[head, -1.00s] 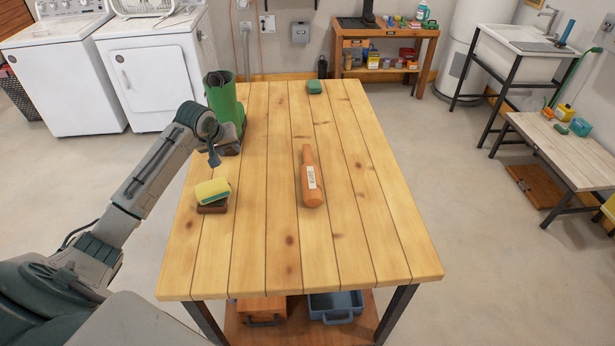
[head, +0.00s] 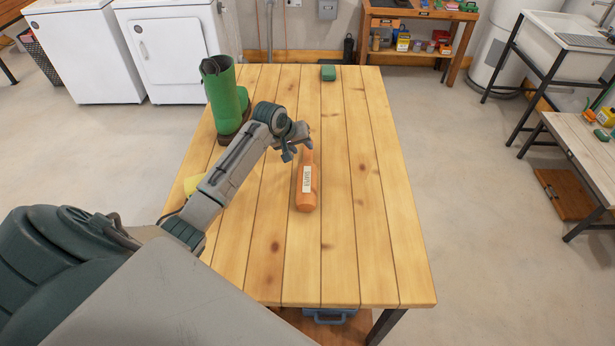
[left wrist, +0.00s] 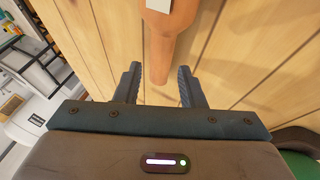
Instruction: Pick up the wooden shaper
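The wooden shaper (head: 306,190) is an orange-brown, bottle-shaped piece with a white label. It lies on the wooden table (head: 370,250), its narrow end toward the far side. My left gripper (head: 296,150) is just left of that narrow end in the head view, partly overlapping it. In the left wrist view the gripper (left wrist: 160,85) is open, with its two fingers apart. The shaper's narrow end (left wrist: 160,50) points in between the fingertips, and I see no contact. My right gripper is not in view.
A green boot (head: 224,98) stands at the table's far left. A green block (head: 328,73) lies at the far edge. A yellow sponge (head: 192,184) is mostly hidden behind my left arm. The table's right side is clear.

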